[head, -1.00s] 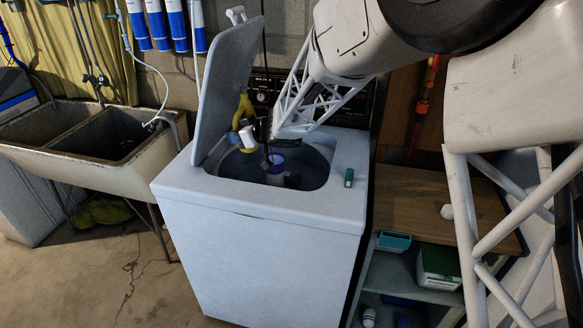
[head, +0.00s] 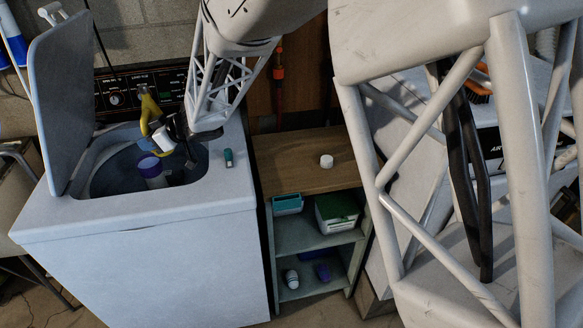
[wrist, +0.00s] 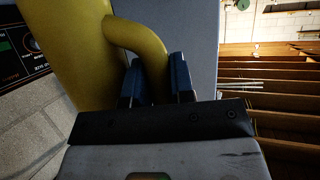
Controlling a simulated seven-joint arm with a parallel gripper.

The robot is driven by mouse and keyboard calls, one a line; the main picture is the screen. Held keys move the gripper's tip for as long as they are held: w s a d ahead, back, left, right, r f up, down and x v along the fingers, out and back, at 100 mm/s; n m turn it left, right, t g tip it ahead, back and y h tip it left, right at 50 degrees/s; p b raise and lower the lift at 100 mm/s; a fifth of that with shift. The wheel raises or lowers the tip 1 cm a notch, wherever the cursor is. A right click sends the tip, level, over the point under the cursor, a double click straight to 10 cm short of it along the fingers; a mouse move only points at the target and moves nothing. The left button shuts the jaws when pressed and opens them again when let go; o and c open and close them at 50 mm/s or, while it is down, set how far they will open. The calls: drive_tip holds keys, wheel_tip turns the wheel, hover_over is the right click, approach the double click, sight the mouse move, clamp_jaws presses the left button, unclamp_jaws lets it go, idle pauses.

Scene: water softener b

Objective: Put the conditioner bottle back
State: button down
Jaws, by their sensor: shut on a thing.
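A yellow bottle with a loop handle (head: 149,108), which I take to be the conditioner bottle, is held over the open washer tub. A white part (head: 163,138) shows at its lower end, and the bottle looks tilted. In the wrist view its yellow body (wrist: 60,35) fills the upper left. My gripper (wrist: 158,80) is shut on its handle, with one dark blue finger on each side. In the head view my gripper (head: 178,128) is just right of the bottle, partly hidden by my arm. The washer (head: 140,255) has its lid raised.
A purple-topped agitator (head: 150,165) stands in the tub. A small teal object (head: 228,157) lies on the washer's right rim. The wooden-topped shelf (head: 285,160) to the right carries a small white round item (head: 326,161), with clear space around it. Lower shelves hold boxes (head: 336,212).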

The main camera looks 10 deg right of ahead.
drive_tip(key=s+d, duration=0.3)
drive_tip(key=d, duration=1)
drive_tip(key=s+d+f+m+t, duration=0.1)
drive_tip(key=s+d, duration=0.8)
drive_tip(key=d, duration=0.3)
drive_tip(key=s+d+f+m+t+h, duration=0.1)
drive_tip(key=s+d+f+m+t, duration=0.1)
drive_tip(key=s+d, duration=0.7)
drive_tip(key=d, duration=0.3)
drive_tip(key=shift+s+d+f, duration=0.15)
drive_tip(key=shift+s, duration=0.25)
drive_tip(key=shift+w, duration=0.15)
drive_tip(key=w+f, duration=0.1)
drive_tip(key=w, duration=1.4)
drive_tip(key=shift+w+a+f, duration=0.25)
drive_tip(key=shift+w+a, duration=0.1)
drive_tip(key=shift+w, duration=0.05)
drive_tip(key=shift+f, duration=1.75)
drive_tip(key=shift+f, duration=0.1)
